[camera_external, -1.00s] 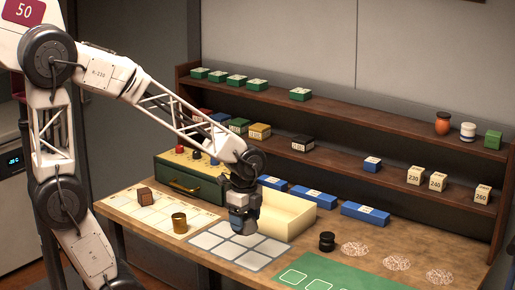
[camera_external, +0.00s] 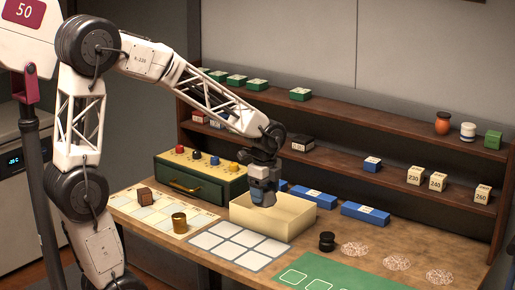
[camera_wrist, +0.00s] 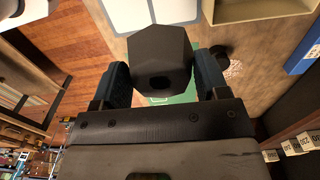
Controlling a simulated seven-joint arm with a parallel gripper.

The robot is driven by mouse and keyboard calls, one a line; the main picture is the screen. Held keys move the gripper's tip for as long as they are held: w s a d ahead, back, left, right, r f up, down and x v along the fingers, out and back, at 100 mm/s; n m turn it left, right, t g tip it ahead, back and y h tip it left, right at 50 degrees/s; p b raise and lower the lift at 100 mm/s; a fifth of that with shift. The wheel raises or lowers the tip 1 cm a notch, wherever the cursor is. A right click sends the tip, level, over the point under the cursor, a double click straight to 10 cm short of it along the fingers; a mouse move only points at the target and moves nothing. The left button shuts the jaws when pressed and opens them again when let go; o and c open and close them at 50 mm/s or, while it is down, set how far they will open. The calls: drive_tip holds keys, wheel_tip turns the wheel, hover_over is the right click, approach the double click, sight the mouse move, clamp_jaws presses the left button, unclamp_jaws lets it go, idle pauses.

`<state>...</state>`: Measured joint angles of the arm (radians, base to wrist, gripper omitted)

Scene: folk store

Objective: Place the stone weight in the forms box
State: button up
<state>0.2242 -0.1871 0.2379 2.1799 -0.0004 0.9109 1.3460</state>
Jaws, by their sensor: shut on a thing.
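My gripper (camera_external: 263,188) is shut on a dark grey, faceted block with a hole in its face, which I take to be the stone weight (camera_wrist: 160,62). In the wrist view the weight sits between the two blue-grey fingers of my gripper (camera_wrist: 161,78). In the external view the gripper hangs in front of and over the open cream box (camera_external: 285,226), likely the forms box. The box stands on the table and its inside is partly hidden. Its rim also shows at the top right of the wrist view (camera_wrist: 262,17).
A black weight (camera_external: 327,242) stands right of the box. Blue boxes (camera_external: 365,214) lie behind. The grey tile grid (camera_external: 240,244) is clear. A shelf (camera_external: 350,165) runs behind.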

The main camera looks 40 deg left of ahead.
sight(273, 212)
drive_tip(key=w+a+f, duration=0.1)
drive_tip(key=w+a, duration=0.3)
drive_tip(key=w, duration=0.4)
drive_tip(key=w+a, duration=0.5)
drive_tip(key=w, duration=0.3)
wheel_tip(273, 212, down, 5)
drive_tip(key=shift+w+d+f, duration=0.1)
drive_tip(key=shift+d, duration=0.05)
drive_tip(key=shift+f, duration=3.15)
drive_tip(key=shift+f, duration=1.85)
drive_tip(key=shift+f, duration=0.1)
